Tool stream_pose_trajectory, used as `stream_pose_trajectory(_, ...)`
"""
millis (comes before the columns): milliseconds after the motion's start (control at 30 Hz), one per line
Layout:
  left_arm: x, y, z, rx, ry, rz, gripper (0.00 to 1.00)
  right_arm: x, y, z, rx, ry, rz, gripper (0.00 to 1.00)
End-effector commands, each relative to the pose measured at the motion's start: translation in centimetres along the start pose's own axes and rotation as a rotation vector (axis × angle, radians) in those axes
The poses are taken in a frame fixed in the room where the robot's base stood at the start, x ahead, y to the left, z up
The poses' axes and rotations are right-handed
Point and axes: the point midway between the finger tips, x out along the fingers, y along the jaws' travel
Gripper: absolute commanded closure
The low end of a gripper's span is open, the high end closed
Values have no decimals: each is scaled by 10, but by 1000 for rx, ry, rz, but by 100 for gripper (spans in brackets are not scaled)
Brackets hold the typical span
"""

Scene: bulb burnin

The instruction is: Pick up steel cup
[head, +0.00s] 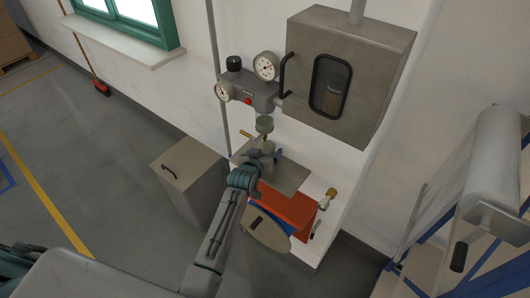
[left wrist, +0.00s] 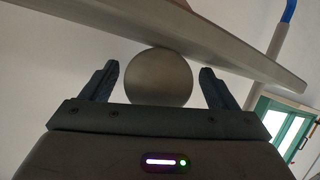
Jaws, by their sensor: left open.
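A grey round steel cup (left wrist: 158,77) shows between the two fingers of my left gripper (left wrist: 160,85) in the left wrist view, with a gap to each finger. In the head view the left gripper (head: 265,160) is at the grey shelf, and the cup (head: 267,147) shows small and partly hidden at its fingers. The gripper is open. I cannot tell whether either finger touches the cup. My right gripper is not in view.
A grey shelf (head: 290,178) lies under the gauge unit (head: 252,93), with a greenish round part (head: 264,124) just above the cup. A windowed metal cabinet (head: 345,75) hangs at right. An orange-red box (head: 288,208) and a grey bin (head: 190,175) stand below.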

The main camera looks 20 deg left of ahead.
Motion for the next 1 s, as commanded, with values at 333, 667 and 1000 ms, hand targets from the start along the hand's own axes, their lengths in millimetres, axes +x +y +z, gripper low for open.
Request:
stream_pose_trajectory(333,0,0,0,0,0,0,67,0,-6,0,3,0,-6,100)
stream_pose_trajectory(667,-1,1,-3,0,0,0,71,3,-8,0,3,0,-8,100)
stream_pose_trajectory(1000,-21,0,-27,2,0,-2,71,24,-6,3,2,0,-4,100)
